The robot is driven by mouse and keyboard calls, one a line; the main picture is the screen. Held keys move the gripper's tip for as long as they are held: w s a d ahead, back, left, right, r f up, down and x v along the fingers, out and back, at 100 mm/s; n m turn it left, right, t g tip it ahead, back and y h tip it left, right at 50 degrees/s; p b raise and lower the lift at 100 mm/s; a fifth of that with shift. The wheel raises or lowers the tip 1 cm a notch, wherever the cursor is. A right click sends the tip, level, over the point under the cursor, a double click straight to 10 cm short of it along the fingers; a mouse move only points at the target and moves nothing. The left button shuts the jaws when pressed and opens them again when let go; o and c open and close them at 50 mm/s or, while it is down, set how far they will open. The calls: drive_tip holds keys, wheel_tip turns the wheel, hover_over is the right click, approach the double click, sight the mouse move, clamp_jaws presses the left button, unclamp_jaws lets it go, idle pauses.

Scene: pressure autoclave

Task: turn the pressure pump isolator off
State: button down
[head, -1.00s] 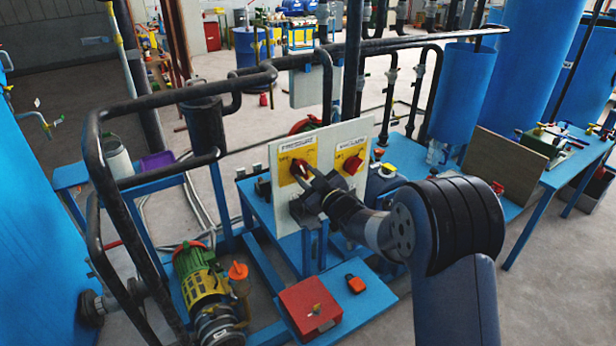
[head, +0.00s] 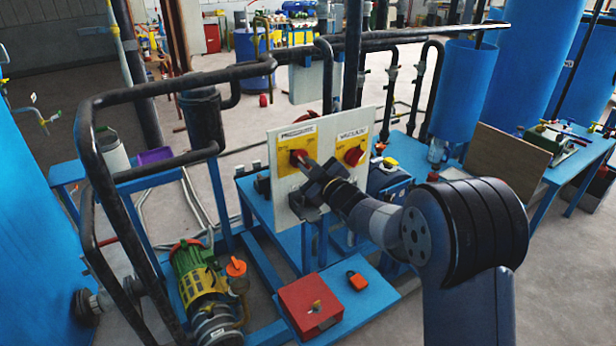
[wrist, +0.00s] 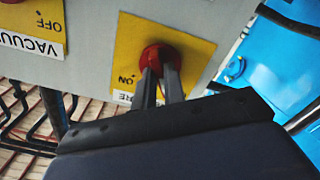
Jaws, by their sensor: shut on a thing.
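The pressure isolator is a red rotary knob (head: 298,158) on a yellow plate (head: 285,166), on the left of a pale upright panel. My gripper (head: 306,163) is at this knob, coming from the lower right. In the wrist view the red knob (wrist: 158,56) sits between the fingertips of my gripper (wrist: 160,76), which are shut on it. That view is upside down; "ON" reads beside the knob and a partly covered label ends in "RE". The fingers hide part of the knob, so I cannot tell its exact angle.
A similar red vacuum knob (head: 353,156) is close by on the right of the same panel (head: 312,200). Black pipes (head: 110,180) run on the left. A red box (head: 310,305) and green-yellow pump (head: 195,275) stand below.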

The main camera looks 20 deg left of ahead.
drive_tip(key=n+b, duration=0.2)
drive_tip(key=b, duration=0.1)
idle(0.4)
drive_tip(key=c, duration=1.5)
unclamp_jaws()
drive_tip(key=b+v, duration=0.2)
drive_tip(key=v, duration=0.8)
drive_tip(key=shift+s+d, duration=0.25)
drive_tip(key=shift+s, duration=0.1)
